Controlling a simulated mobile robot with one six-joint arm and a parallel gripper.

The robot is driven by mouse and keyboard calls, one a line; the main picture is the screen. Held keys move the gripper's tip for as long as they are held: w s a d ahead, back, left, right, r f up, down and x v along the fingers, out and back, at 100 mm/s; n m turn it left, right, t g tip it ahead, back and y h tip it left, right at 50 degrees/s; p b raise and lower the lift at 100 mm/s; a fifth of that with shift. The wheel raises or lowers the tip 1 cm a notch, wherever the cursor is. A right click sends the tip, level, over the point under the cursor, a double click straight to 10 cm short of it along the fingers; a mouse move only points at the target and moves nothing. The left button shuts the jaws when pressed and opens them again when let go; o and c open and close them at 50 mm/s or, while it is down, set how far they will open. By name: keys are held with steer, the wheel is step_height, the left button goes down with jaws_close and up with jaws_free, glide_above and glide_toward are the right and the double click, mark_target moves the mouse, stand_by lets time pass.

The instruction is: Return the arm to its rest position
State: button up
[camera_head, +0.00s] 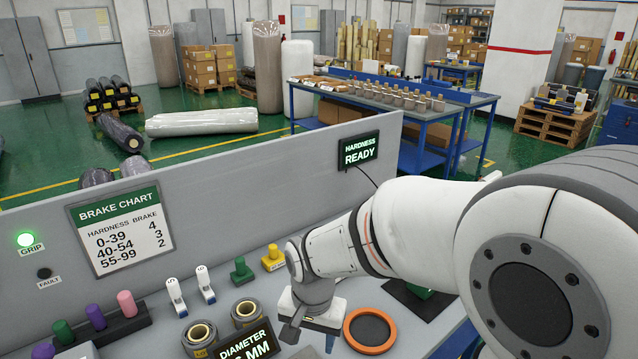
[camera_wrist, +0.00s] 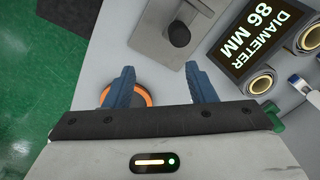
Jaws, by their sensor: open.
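My arm reaches in from the right in the head view, over the grey workbench (camera_head: 225,285). My gripper (camera_head: 311,335) points down at the bench near its front edge. In the wrist view my gripper (camera_wrist: 160,84) has its two blue fingers apart, with nothing between them. An orange ring (camera_head: 370,331) with a dark centre lies just right of the gripper; in the wrist view it (camera_wrist: 128,98) is partly hidden behind a finger.
A diameter display (camera_wrist: 265,38) reads 86 MM, with wrapped rolls (camera_head: 199,335) beside it. A grey plate with a black knob (camera_wrist: 177,35) lies near the fingers. The hardness display (camera_head: 358,150) reads READY. The green GRIP lamp (camera_head: 26,239) is lit. Colored pegs (camera_head: 128,303) stand left.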

steer(key=s+d+r+n+t, duration=0.1)
steer(key=s+d+r, duration=0.3)
steer(key=d, duration=0.4)
steer(key=s+d+r+n+t, duration=0.1)
steer(key=s+d+r, duration=0.3)
steer(key=d, duration=0.5)
steer(key=shift+s+r+n+t, duration=0.3)
steer(key=shift+s+r+n, duration=0.05)
steer(key=shift+n, duration=0.25)
steer(key=shift+c, duration=0.2)
